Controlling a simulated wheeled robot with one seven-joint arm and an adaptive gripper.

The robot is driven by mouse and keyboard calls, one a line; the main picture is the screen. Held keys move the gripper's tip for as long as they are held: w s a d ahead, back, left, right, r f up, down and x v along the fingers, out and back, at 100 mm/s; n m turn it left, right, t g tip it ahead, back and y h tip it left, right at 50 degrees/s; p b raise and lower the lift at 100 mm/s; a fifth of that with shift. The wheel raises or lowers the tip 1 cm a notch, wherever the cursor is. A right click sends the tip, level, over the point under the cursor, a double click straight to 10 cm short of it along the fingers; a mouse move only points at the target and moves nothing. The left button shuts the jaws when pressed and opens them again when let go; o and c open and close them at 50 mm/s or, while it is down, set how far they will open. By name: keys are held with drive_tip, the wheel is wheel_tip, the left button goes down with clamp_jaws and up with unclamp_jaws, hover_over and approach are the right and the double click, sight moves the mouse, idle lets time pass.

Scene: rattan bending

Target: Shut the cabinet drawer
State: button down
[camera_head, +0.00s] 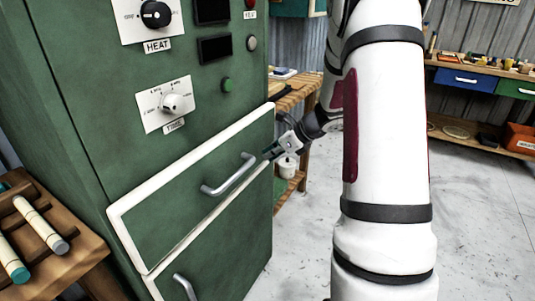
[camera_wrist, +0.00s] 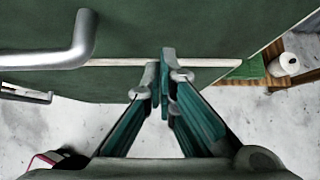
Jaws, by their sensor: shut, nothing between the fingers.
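The green cabinet has an upper drawer (camera_head: 165,205) with pale edges and a grey bar handle (camera_head: 228,176). Its front appears to stand slightly proud of the cabinet face; how far is hard to tell. My gripper (camera_head: 268,153) is at the right part of this drawer front, right of the handle. In the wrist view, my gripper (camera_wrist: 164,58) is shut and empty, its tips over the pale edge (camera_wrist: 120,62) of the drawer front. The handle (camera_wrist: 60,52) is to the left of the tips. I cannot tell whether the tips touch the front.
A lower drawer handle (camera_head: 185,287) shows below. A wooden rack with pale rods (camera_head: 40,225) stands at the left. The grey floor (camera_head: 485,215) at the right is clear.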

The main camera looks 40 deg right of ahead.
drive_tip(key=p+v, duration=0.2)
drive_tip(key=v, duration=0.9)
drive_tip(key=shift+s+f, duration=0.35)
drive_tip(key=s+a+r+n+g+y, duration=0.1)
drive_tip(key=s+a+r+n+g, duration=0.15)
drive_tip(key=s+a+n, duration=0.4)
drive_tip(key=s+a+r+n+g, duration=0.1)
drive_tip(key=a+r+n, duration=0.3)
drive_tip(key=a, duration=0.6)
drive_tip(key=s+a+r+n+g+y, duration=0.1)
drive_tip(key=s+a+r+n, duration=0.2)
drive_tip(key=a+n, duration=0.4)
drive_tip(key=s+a+n+g+h, duration=0.1)
drive_tip(key=s+a+n+h, duration=0.15)
drive_tip(key=s+n, duration=0.6)
drive_tip(key=s+a+n+g+h, duration=0.1)
drive_tip(key=s+a+n+h, duration=0.15)
drive_tip(key=s+n, duration=0.6)
wheel_tip(320, 180, up, 13)
drive_tip(key=s+d+m+t+p, duration=0.1)
drive_tip(key=s+m+t+p, duration=0.1)
drive_tip(key=p, duration=1)
drive_tip(key=shift+m+h+p, duration=0.3)
drive_tip(key=shift+m, duration=0.25)
